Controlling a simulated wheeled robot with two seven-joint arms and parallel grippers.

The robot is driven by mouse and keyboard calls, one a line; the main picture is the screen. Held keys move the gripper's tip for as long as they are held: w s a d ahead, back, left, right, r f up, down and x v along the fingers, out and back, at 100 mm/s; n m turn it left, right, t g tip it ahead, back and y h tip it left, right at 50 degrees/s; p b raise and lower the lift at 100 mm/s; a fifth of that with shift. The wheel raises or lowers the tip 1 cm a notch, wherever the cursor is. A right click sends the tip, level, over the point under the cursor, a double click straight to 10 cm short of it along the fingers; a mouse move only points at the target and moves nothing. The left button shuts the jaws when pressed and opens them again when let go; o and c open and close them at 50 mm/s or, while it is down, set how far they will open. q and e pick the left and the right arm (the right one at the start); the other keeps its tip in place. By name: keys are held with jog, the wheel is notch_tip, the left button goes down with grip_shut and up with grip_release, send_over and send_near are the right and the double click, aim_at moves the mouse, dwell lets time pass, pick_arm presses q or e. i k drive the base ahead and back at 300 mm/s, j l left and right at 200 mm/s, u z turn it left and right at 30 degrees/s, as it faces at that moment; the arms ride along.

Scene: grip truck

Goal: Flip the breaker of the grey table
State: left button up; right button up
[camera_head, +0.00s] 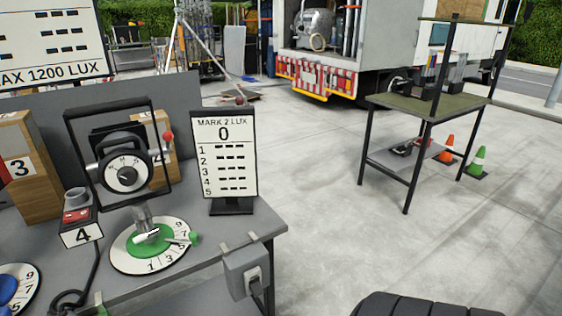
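The grey table (215,268) fills the lower left of the head view, with its right corner near the picture's middle. A small grey breaker box (240,268) is fixed to the table's front edge near that corner. A darker switch part (252,276) sits on the box's face; I cannot tell its position. A cable hangs below the box. Neither of my grippers can be made out in this view.
On the table stand a lamp (125,174) in a black yoke, a green numbered dial (167,244), a "MARK 2 LUX" board (223,155) and a wooden block (28,170). A shelved cart (398,106), cones and a truck (345,50) stand behind. Open floor lies right.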

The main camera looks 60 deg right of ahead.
aim_at(258, 289)
jog(key=z, duration=1.6)
jog(key=k+l+u, duration=0.1)
jog(key=l, duration=0.15)
jog(key=k+l+u, duration=0.1)
jog(key=l, duration=0.1)
